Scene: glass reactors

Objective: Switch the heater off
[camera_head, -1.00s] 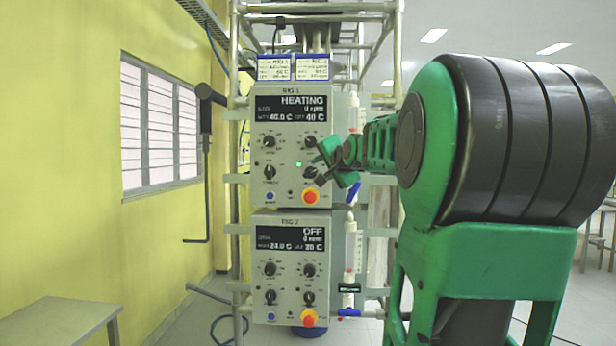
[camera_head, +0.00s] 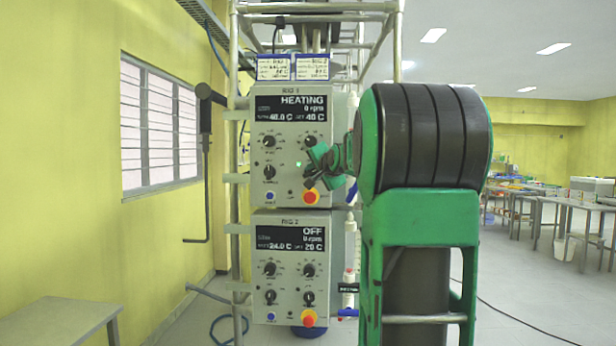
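The upper control panel (camera_head: 258,140), labelled RIG 1, has a dark display (camera_head: 290,108) reading HEATING, 0 rpm, 40.0 C and 40 C. Below the display are several black knobs, including an upper left knob (camera_head: 269,141), a lower left knob (camera_head: 269,172) and an upper right knob (camera_head: 310,141). A small green light (camera_head: 299,163) is lit beside the lower right knob (camera_head: 309,172). My gripper (camera_head: 316,168) is at that lower right knob, its green fingers spread apart. Contact with the knob cannot be told. My arm hides part of the gripper.
A second panel (camera_head: 258,270), RIG 2, below reads OFF. A metal frame (camera_head: 235,250) surrounds the panels. A bench (camera_head: 60,325) stands at lower left.

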